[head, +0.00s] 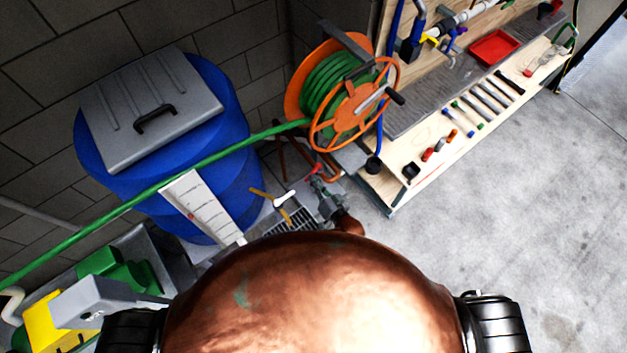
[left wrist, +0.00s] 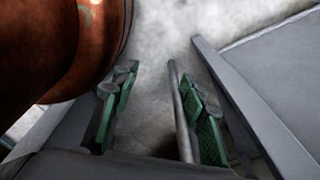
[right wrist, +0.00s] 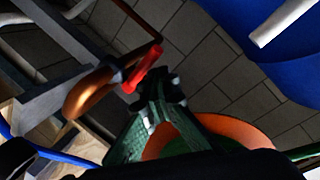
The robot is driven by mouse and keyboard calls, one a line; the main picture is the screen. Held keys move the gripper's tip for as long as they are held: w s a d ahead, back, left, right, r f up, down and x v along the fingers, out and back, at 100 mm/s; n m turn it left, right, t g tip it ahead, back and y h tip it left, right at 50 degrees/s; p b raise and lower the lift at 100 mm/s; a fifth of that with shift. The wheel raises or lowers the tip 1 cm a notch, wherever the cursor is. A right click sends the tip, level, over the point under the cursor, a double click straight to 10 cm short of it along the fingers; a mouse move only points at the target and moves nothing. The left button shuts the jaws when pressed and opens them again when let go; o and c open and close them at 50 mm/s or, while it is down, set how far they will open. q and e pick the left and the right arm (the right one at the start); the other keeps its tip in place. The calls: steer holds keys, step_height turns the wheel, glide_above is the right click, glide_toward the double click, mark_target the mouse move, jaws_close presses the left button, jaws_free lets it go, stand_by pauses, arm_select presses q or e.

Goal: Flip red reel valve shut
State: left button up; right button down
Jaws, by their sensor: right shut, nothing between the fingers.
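The red valve lever (right wrist: 146,68) shows in the right wrist view, on a copper-coloured pipe below the hose reel. In the head view it is a small red spot (head: 317,168) under the orange reel (head: 345,122) with green hose. My right gripper (right wrist: 162,98) is shut and empty, its tips close to the lever; I cannot tell whether they touch it. In the head view my right gripper (head: 322,184) points up at the lever, and much of its arm is hidden. My left gripper (left wrist: 155,80) is open and empty over the grey floor, away from the valve.
A blue barrel (head: 225,120) with a grey lid stands left of the reel. The green hose (head: 150,193) runs across it. A wooden bench (head: 440,155) with tools and a red tray (head: 494,47) is on the right. A floor grate (head: 292,222) lies below. The right floor is clear.

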steer(key=s+a+r+p, duration=0.1)
steer(key=s+a+r, duration=0.1)
steer(key=s, duration=0.2)
steer(key=s+a+r+p, duration=0.1)
steer(key=s+r, duration=0.1)
steer(key=s, duration=0.3)
steer(key=shift+s+a+r+p, duration=0.25)
steer(key=shift+a+r+p, duration=0.1)
